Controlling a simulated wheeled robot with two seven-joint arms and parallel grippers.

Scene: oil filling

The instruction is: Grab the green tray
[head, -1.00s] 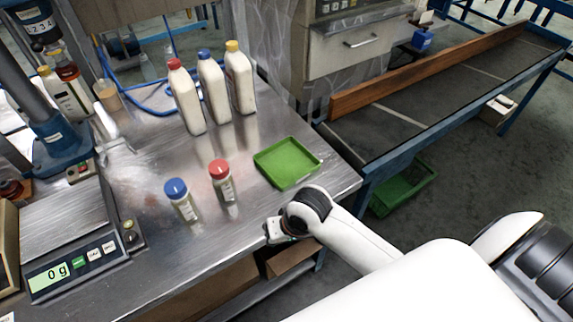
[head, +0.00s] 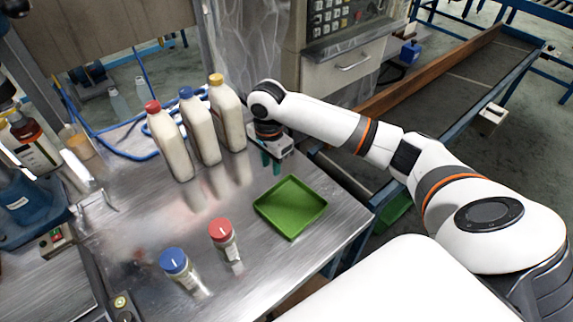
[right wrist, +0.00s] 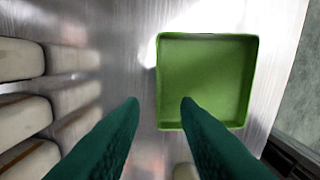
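The green tray (head: 290,207) is a shallow, empty square tray lying flat on the metal table near its right edge. In the right wrist view the tray (right wrist: 206,80) lies ahead of and below the fingertips, mostly to the right. My right gripper (head: 270,163) is above the table just behind the tray, pointing down. Its two green fingers (right wrist: 160,103) are spread apart with nothing between them, and they do not appear to touch the tray. My left gripper is not in view.
Three large bottles with red, blue and yellow caps (head: 228,112) stand left of my right gripper. Two small bottles, blue-capped (head: 182,272) and red-capped (head: 225,242), stand left of the tray. A conveyor (head: 440,100) runs beyond the table's right edge.

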